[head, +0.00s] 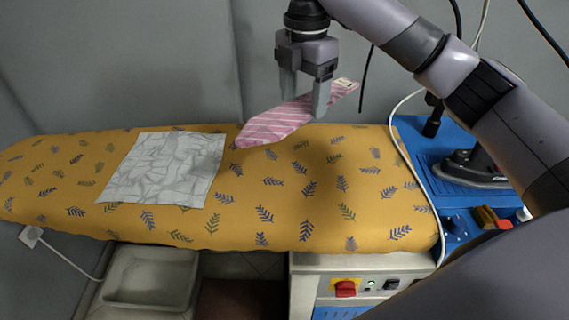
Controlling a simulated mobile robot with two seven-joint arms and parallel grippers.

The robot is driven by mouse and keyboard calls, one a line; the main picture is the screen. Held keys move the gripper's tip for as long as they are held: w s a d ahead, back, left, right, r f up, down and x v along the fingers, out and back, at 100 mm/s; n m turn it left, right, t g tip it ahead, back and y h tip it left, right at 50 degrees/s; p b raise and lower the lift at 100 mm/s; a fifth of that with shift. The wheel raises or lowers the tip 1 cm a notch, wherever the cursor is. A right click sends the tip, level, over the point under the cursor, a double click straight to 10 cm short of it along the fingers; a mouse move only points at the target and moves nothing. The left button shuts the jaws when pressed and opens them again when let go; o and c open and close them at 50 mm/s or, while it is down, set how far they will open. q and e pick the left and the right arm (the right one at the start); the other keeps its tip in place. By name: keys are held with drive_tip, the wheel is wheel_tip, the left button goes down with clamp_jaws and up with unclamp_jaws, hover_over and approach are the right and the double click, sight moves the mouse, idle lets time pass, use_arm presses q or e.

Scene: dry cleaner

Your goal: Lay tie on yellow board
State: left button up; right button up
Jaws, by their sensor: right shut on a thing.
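The pink striped tie (272,125) is held above the back part of the yellow board, its wide end tilted down toward the left and its narrow end up at the right. My right gripper (305,105) is shut on the tie, with its fingers pointing down. The yellow board (300,215) is an ironing surface with dark leaf prints. A dark shadow falls on it below the tie. I cannot tell whether the tie's lower tip touches the board. My left gripper is not in view.
A grey-white patterned cloth (165,168) lies on the board's left half. An iron (468,167) rests on a blue stand (428,150) at the right, with a white cable by the board's edge. The board's middle and right are clear. A wall stands behind.

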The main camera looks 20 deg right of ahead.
sight(299, 179)
wheel_tip(299, 179, down, 18)
drive_tip(key=shift+f, duration=0.15)
idle(0.3)
drive_tip(key=shift+f, duration=0.1)
drive_tip(key=o, duration=1)
drive_tip(key=shift+o, duration=0.2)
wheel_tip(299, 179, up, 12)
drive_tip(key=shift+b, duration=0.45)
